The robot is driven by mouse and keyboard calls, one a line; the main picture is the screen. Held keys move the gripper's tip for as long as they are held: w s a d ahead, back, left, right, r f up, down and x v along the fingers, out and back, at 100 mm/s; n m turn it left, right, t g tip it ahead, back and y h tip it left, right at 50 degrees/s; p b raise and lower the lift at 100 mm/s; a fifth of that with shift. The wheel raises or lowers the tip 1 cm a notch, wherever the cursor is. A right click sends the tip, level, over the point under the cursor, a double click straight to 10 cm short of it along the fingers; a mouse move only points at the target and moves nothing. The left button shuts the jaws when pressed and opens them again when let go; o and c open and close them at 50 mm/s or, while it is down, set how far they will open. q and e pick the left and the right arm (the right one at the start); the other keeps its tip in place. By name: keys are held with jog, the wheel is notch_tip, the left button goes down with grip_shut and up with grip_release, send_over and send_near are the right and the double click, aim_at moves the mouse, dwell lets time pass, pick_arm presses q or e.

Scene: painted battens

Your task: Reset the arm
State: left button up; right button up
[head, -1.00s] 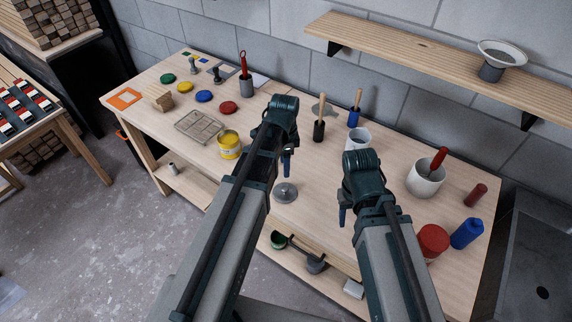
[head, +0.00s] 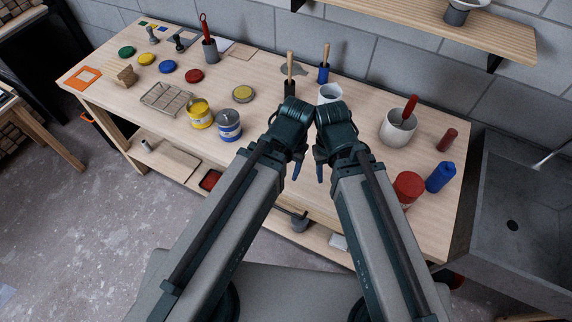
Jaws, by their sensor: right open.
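My two arms reach forward over the front part of the wooden workbench (head: 225,75), and their wrists are close together near the middle of the picture. My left gripper (head: 297,169) hangs below its wrist, pointing down; its jaws are too small and edge-on to read. My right gripper (head: 320,172) hangs just to the right of it, also pointing down, open, with nothing seen in it. Both are near the front edge of the bench. The wrists and forearms hide part of the bench top behind and below them.
Left of my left arm stand a yellow paint can (head: 200,113), a blue-banded can (head: 229,125) and a wire rack (head: 167,98). Right of my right arm are a white pot (head: 398,128), a red jar (head: 408,188) and a blue bottle (head: 440,177). A sink (head: 520,200) adjoins at right.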

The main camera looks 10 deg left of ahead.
notch_tip(320, 180, down, 7)
jog(key=b, duration=0.7)
jog(key=shift+f, duration=0.15)
jog(key=shift+r, duration=0.2)
